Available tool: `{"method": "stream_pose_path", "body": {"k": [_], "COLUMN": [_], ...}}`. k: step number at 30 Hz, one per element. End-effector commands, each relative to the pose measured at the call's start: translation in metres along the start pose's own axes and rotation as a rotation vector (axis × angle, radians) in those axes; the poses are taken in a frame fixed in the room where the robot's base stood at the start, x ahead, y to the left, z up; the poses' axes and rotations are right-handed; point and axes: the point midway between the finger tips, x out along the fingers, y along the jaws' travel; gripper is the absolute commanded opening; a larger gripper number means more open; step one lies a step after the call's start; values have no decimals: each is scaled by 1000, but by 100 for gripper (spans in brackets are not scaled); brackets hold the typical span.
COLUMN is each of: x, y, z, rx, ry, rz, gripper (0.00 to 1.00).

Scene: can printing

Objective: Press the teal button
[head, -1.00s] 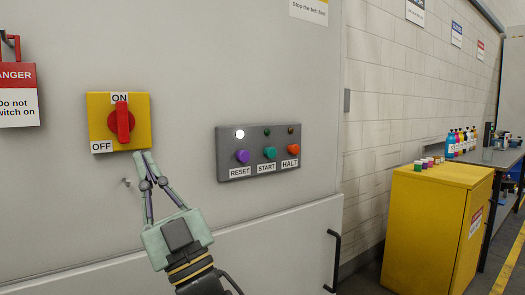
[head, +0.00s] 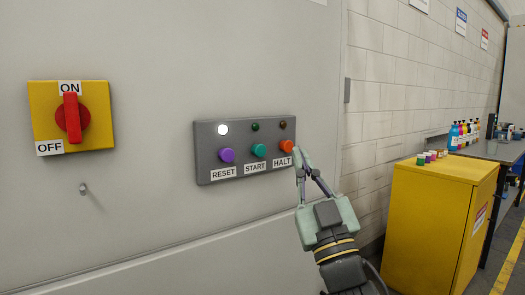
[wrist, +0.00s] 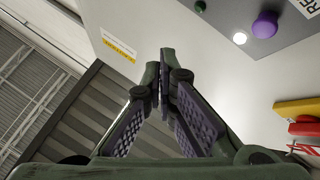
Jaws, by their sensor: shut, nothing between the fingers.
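The teal button (head: 259,150) is the middle one on a grey panel (head: 205,165), above the START label. To its left is the purple RESET button (head: 227,155), and to its right the orange HALT button (head: 286,146). My gripper (head: 299,152) is shut and empty, its tips at the panel's right edge, just right of the orange button and apart from the teal one. I cannot tell whether it touches the panel. In the wrist view my fingers (wrist: 165,60) are together; the purple button (wrist: 265,24) shows upper right, the teal one is out of view.
A white lamp (head: 222,129) is lit above RESET; the two other lamps look dark. A red rotary switch (head: 72,117) on a yellow plate is at left, handle upright toward ON. A yellow cabinet (head: 440,220) stands at right. Bare wall lies between switch and panel.

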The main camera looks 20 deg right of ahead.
Motion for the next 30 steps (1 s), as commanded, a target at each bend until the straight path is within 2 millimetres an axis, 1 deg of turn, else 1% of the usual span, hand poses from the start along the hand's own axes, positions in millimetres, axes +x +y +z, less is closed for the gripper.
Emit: {"method": "stream_pose_path", "body": {"k": [6, 10, 21, 24, 30], "x": [1, 7, 43, 49, 59], "y": [-1, -4, -29, -36, -44], "z": [0, 2, 26, 35, 43], "rx": [1, 3, 5, 4, 2], "ry": [0, 0, 0, 0, 1], "rz": [-1, -1, -1, -2, -2], "gripper": [0, 0, 0, 0, 0]}}
